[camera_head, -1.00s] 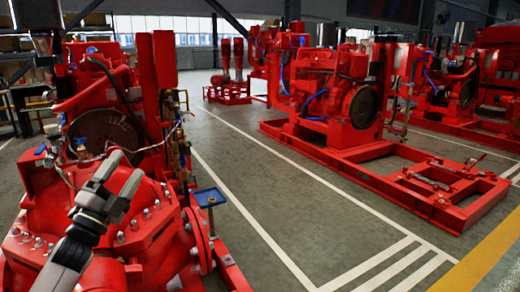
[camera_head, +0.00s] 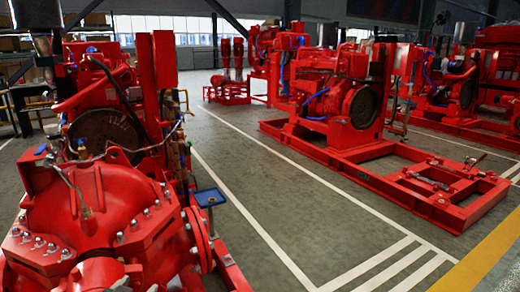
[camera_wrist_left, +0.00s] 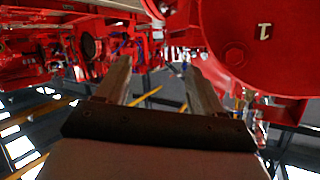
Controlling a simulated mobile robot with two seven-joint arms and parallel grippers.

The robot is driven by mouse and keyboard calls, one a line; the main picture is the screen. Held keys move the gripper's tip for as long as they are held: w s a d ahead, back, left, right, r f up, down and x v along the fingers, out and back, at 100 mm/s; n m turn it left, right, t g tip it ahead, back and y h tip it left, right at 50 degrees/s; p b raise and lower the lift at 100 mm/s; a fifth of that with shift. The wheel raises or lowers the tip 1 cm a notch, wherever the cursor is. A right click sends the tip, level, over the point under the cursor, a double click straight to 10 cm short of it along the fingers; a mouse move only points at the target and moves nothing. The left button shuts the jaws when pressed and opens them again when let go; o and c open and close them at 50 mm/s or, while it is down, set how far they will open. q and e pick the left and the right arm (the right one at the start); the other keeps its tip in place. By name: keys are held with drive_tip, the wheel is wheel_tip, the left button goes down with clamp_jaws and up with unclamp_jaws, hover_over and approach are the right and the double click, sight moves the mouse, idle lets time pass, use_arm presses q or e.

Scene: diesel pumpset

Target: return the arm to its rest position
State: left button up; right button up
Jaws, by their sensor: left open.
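My left gripper (camera_wrist_left: 156,66) shows in the left wrist view, its two grey fingers spread apart with nothing between them. It is out of the head view, so its place relative to the pump cannot be told from there. The red pump casing (camera_head: 100,215) of the near pumpset fills the lower left of the head view, with bolts, a small gauge fitting and thin tubing on top. In the left wrist view a large round red part (camera_wrist_left: 262,40) is at the upper right, beyond the fingers. My right gripper is in neither view.
The near engine (camera_head: 105,125) stands behind the pump. A small blue tray on a post (camera_head: 209,197) is right of it. Another red pumpset on a skid (camera_head: 430,190) stands to the right. The grey floor (camera_head: 290,200) between them is clear, with white lines.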

use_arm(q)
drive_tip(key=s+d+f+g+h, duration=0.1)
drive_tip(key=s+d+f, duration=0.2)
drive_tip(key=s, duration=0.5)
drive_tip(key=s+d+f+g+h, duration=0.15)
drive_tip(key=s+d+f, duration=0.25)
drive_tip(key=s, duration=0.5)
drive_tip(key=s+d+f+g, duration=0.1)
drive_tip(key=s+d+f, duration=0.2)
drive_tip(key=s, duration=0.5)
wheel_tip(320, 180, up, 13)
drive_tip(key=s+p, duration=0.1)
drive_tip(key=p, duration=1.4)
drive_tip(key=shift+s+a+n+p, duration=0.3)
drive_tip(key=shift+s+a+p, duration=0.05)
drive_tip(key=shift+s, duration=0.05)
drive_tip(key=shift+r+y, duration=0.25)
drive_tip(key=shift+c, duration=0.4)
drive_tip(key=shift+p, duration=0.3)
drive_tip(key=c, duration=0.4)
drive_tip(key=shift+s+a, duration=0.1)
drive_tip(key=shift+a, duration=0.05)
